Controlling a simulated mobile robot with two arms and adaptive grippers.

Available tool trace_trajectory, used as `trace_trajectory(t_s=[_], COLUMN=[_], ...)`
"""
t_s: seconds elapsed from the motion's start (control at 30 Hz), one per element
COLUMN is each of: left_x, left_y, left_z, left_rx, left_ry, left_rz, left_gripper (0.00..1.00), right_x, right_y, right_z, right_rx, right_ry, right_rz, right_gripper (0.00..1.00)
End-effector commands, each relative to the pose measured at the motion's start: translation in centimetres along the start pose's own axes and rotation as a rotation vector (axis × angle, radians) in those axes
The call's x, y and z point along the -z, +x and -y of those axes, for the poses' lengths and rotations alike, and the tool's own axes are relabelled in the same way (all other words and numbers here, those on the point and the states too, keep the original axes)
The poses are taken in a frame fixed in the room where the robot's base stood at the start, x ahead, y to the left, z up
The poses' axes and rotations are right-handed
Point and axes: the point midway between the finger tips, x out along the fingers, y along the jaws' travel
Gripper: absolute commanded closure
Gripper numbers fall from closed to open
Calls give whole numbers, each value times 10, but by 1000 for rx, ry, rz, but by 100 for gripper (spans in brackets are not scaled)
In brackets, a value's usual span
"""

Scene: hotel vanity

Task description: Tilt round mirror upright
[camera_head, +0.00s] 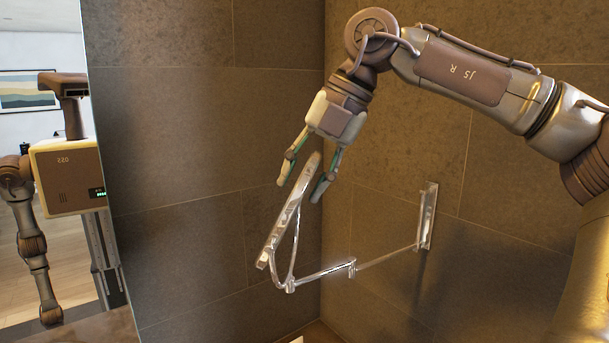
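The round mirror (283,222) is seen nearly edge-on as a thin, shiny disc. It leans, with its top end to the right and its lower end to the left. A chrome folding arm (325,272) carries it from a wall plate (427,217). My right gripper (300,190) points down over the mirror's upper end, one finger on each side of the rim. The fingers are spread and look open; whether either touches the rim is hard to tell. My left gripper is not in view.
Brown tiled walls (200,120) meet in a corner behind the mirror. A large wall mirror (40,230) at the left reflects my body and a bright room. A counter edge (100,330) shows at the bottom left.

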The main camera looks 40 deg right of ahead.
Motion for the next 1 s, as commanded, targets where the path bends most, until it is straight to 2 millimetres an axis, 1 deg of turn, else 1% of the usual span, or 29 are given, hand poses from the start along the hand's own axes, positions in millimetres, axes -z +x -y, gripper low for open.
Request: trace_trajectory(t_s=[0.03, 0.1, 0.33, 0.37, 0.73, 0.93, 1.0], left_x=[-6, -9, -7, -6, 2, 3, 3], left_y=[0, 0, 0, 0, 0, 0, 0], left_z=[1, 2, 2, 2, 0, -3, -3], left_rx=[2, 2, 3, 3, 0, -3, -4], left_ry=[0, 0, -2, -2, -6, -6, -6], left_rz=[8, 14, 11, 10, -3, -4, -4], left_gripper=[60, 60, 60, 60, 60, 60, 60], right_x=[0, 0, 0, 0, 0, -1, -5], right_y=[0, 0, 0, 0, -1, -3, -5], right_z=[0, 0, 0, 0, 0, 2, 4], right_rx=[0, 0, 1, 1, 7, 78, 114], right_ry=[1, 1, 0, 0, 0, 2, 2], right_rz=[0, 0, 0, 0, 0, 3, 4], right_gripper=[58, 60, 98, 100, 100, 100, 100])
